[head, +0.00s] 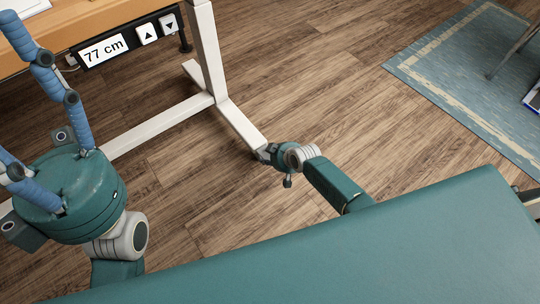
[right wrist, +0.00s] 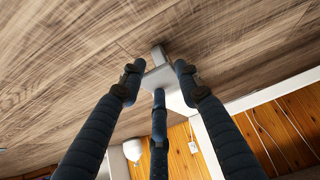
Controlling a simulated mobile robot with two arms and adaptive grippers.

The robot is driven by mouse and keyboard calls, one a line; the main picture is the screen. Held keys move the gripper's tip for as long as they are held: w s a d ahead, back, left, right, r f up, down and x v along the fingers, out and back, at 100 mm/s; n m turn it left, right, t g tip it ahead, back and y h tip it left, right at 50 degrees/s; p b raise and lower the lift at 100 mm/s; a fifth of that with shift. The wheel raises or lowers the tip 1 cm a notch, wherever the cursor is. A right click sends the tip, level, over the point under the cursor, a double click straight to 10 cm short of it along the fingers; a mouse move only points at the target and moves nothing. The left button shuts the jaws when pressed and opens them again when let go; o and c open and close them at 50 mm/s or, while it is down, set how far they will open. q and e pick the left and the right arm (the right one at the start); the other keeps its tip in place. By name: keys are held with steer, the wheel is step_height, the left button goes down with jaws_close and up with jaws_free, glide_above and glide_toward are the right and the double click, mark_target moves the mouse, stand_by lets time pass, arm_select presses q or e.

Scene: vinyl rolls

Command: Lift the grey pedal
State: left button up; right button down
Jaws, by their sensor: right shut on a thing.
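The grey pedal (right wrist: 158,54) shows as a small grey piece between my right fingertips in the right wrist view, at the end of a pale desk foot. In the head view my own gripper and the foot hide it. My right gripper (head: 268,153) is low by the floor at the near end of the foot, shut on the pedal. Its dark blue fingers also show in the right wrist view (right wrist: 158,84), around the pedal and the foot's end. My left gripper (head: 42,112) is at the left edge, its blue fingers spread, holding nothing that I can see.
The desk's white leg and foot (head: 205,60) stand on the wooden floor (head: 310,70). A height panel (head: 105,48) reading 77 cm hangs under the wooden desktop (head: 75,22). A blue rug (head: 475,75) lies at the right. The floor between is clear.

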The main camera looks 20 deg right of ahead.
steer(key=shift+s+d+f, duration=0.25)
steer(key=shift+d+f, duration=0.1)
steer(key=shift+d, duration=0.25)
steer(key=c, duration=1.1)
jaws_free()
steer(key=shift+d, duration=0.1)
steer(key=shift+w+r, duration=0.1)
steer(key=shift+a, duration=0.25)
steer(key=shift+r, duration=0.15)
steer(key=v, duration=1.2)
